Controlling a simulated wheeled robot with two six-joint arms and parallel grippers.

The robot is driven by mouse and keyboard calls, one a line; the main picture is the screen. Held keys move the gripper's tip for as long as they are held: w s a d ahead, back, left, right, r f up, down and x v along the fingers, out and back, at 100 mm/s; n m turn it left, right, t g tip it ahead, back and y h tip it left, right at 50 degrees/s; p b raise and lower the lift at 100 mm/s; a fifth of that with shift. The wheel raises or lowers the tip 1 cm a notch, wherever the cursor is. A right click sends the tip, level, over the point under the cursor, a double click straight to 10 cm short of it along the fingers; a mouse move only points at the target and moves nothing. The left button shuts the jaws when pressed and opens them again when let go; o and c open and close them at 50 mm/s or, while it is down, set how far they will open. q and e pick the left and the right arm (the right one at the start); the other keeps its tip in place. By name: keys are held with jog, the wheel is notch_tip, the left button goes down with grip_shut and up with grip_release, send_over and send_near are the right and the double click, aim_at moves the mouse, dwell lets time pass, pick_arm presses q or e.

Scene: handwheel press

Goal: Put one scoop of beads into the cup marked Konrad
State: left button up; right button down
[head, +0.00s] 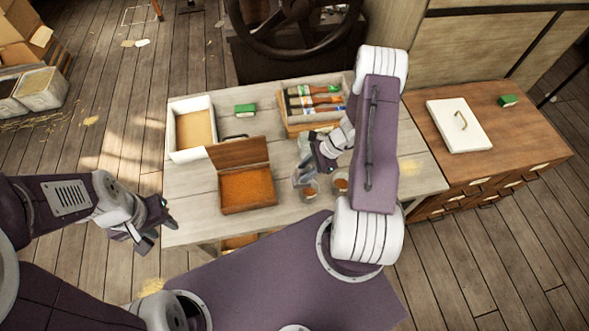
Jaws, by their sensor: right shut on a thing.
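A wooden box (247,187) with its lid raised stands on the table and holds orange beads. Two small clear cups stand at the table's front right: a left cup (310,190) and a right cup (341,184), both with brownish-orange contents. Any name on them is too small to read. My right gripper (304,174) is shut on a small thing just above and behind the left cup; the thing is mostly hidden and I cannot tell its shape. My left gripper (157,226) is open and empty, off the table's front left corner.
The table's front left is clear.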

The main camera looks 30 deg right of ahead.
aim_at(298, 171)
jog(key=shift+w+r, duration=0.1)
jog(key=shift+r, duration=0.05)
jog(key=r+p, duration=0.1)
jog(key=r+h+p, duration=0.1)
jog(key=shift+a+p, duration=0.3)
jog(key=shift+w+a+r+h+p, duration=0.1)
jog(key=shift+a+r+h+p, duration=0.3)
jog(key=shift+r+h+p, duration=0.15)
jog(key=shift+g, duration=0.3)
